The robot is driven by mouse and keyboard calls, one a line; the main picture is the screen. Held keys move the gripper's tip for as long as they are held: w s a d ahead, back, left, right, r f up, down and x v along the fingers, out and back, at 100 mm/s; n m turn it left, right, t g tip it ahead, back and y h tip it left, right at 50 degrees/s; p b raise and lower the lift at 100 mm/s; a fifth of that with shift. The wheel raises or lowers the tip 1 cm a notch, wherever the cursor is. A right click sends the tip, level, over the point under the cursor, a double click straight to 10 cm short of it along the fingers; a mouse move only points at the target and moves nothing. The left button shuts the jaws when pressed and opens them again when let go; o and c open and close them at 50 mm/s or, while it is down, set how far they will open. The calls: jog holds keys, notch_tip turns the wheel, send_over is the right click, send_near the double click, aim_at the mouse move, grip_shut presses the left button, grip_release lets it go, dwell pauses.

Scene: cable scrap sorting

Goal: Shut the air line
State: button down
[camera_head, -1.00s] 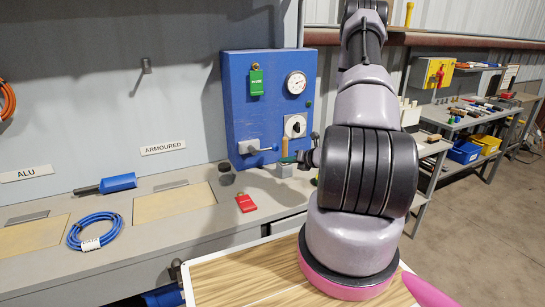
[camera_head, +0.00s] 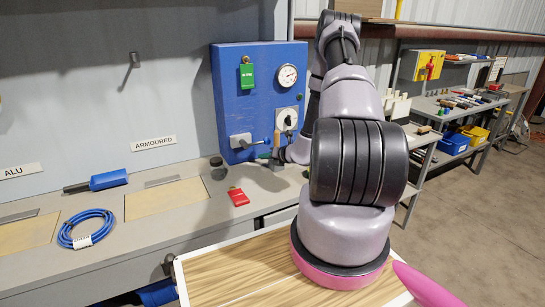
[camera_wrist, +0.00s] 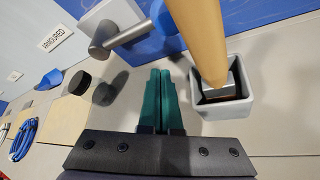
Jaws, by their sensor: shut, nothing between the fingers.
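The blue air panel (camera_head: 235,105) is on the back wall, with a round pressure gauge (camera_head: 288,76) at upper right. At its lower left is a grey valve block (camera_head: 240,141) with a bar handle pointing sideways to the right. The wrist view shows that handle (camera_wrist: 124,35) close up, ahead and left of my gripper. My gripper (camera_wrist: 160,74) is shut and empty, its green fingers together, apart from the handle. A black knob (camera_head: 288,121) on a white plate sits right of the handle.
A tan rod (camera_wrist: 198,35) stands in a grey square holder (camera_wrist: 222,104), close right of my fingers. A black round piece (camera_wrist: 79,83) is on the bench at left. A red tag (camera_head: 238,197) lies on the bench. A green tag (camera_head: 247,75) hangs on the panel.

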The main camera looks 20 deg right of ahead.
jog(key=r, duration=0.1)
jog(key=w+d+r, duration=0.1)
jog(key=r, duration=0.1)
jog(key=shift+w+d, duration=0.3)
jog(key=shift+d, duration=0.1)
jog(key=shift+d+r+n+h, duration=0.1)
jog(key=shift+r+n+h, duration=0.1)
jog(key=shift+n+h, duration=0.25)
